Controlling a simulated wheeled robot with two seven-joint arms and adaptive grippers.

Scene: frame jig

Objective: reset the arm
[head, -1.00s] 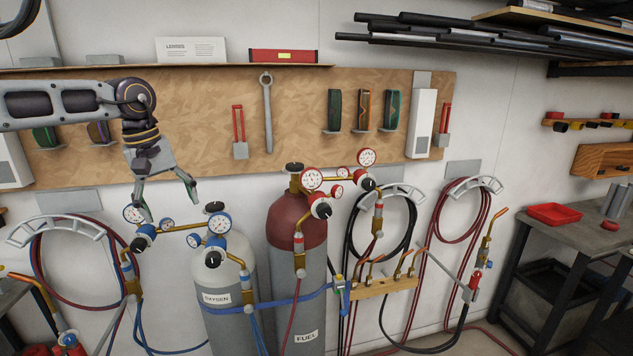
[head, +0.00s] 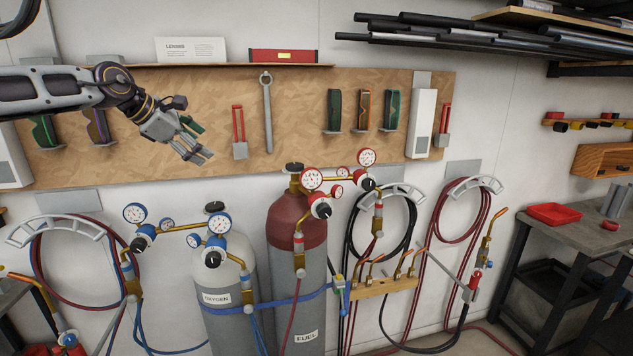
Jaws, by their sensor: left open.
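My left gripper (head: 198,152) is in the head view at the left, in front of the wooden board. Its arm comes in from the left edge. The fingers are open, point down and to the right, and I see nothing between them. It is above the white oxygen cylinder (head: 222,272) and its blue gauges (head: 219,224), clear of both in the picture. My right gripper is not in view.
The wooden board (head: 300,100) holds a wrench (head: 267,100) and red-handled tools (head: 239,133). A dark red fuel cylinder (head: 297,228) stands beside the oxygen cylinder. Hoses hang on wall brackets (head: 471,186). A workbench with a red tray (head: 555,214) is at the right.

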